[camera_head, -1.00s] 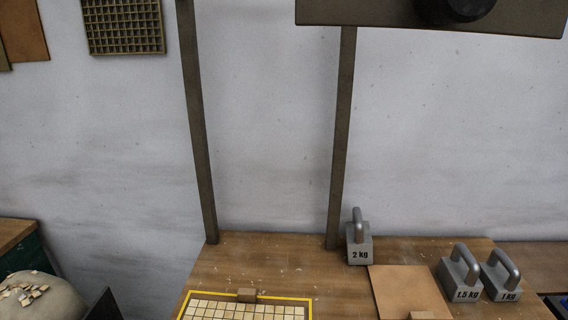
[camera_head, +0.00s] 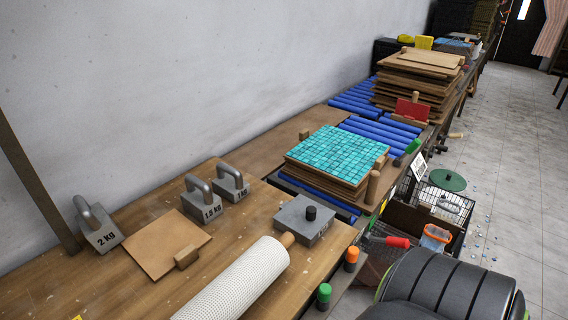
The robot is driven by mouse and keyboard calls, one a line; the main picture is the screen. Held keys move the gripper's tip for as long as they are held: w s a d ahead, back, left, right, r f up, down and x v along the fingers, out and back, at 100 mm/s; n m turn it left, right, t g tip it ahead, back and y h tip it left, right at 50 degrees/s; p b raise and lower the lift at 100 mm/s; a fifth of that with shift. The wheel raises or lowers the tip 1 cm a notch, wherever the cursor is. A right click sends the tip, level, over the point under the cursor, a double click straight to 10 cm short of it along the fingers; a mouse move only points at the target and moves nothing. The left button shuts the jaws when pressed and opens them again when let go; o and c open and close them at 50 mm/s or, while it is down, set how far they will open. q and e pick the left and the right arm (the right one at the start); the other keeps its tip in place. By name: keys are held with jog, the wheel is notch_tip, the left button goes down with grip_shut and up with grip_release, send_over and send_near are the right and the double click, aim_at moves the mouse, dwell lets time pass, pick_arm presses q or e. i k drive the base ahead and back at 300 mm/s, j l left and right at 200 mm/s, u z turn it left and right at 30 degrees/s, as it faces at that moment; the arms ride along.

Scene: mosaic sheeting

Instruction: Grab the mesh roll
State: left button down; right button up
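The mesh roll (camera_head: 240,284) is a white perforated cylinder with a wooden core end at its upper right. It lies on the wooden bench (camera_head: 125,275) at the bottom middle of the head view, and its near end is cut off by the lower frame edge. Nothing is seen touching it except the bench. Neither of my grippers shows in the head view.
A flat grey weight (camera_head: 303,220) with a black knob sits just beyond the roll. Handled weights (camera_head: 100,228) and a tan board (camera_head: 165,243) lie to its left. A teal mosaic sheet (camera_head: 337,155) on stacked boards stands farther back. Green-capped (camera_head: 323,293) and orange-capped (camera_head: 351,257) items stand at the bench's right edge.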

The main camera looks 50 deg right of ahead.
aim_at(227, 296)
jog(key=l+z, duration=0.15)
jog(key=z, duration=0.75)
